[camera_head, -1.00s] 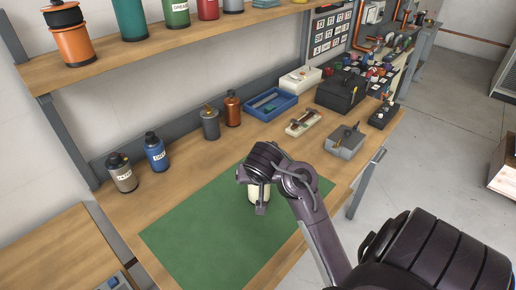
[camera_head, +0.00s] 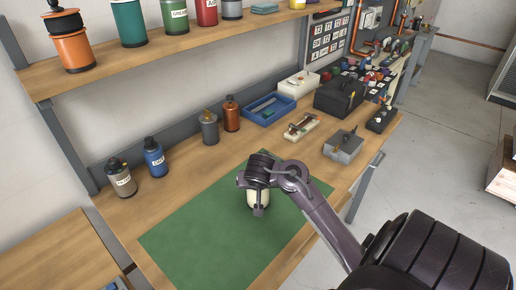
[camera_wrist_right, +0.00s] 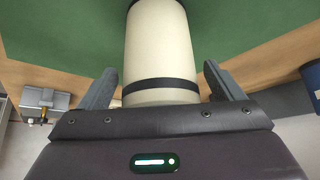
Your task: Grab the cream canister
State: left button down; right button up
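The cream canister (camera_head: 252,200) is a pale cylinder on the green mat (camera_head: 205,235), partly hidden by my right gripper (camera_head: 258,203). In the right wrist view the canister (camera_wrist_right: 160,50) is large, with a dark band (camera_wrist_right: 160,86) around it near the gripper. The fingers of my right gripper (camera_wrist_right: 160,82) stand on either side of it. A narrow gap shows between each finger and the canister, so the gripper looks open around it. My left gripper is not in view.
A grey canister (camera_head: 122,180) and a blue canister (camera_head: 155,158) stand on the bench at left. Another grey one (camera_head: 210,128) and an orange-brown one (camera_head: 232,115) stand farther back. A blue tray (camera_head: 268,110) and a grey box (camera_head: 343,147) are at right. The mat's left part is clear.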

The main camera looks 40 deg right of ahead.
jog(key=c, duration=0.7)
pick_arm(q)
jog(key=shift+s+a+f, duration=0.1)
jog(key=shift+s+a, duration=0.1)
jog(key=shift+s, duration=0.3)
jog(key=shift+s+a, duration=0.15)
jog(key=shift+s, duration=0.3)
pick_arm(e)
jog(key=c, duration=0.4)
jog(key=shift+c, duration=0.2)
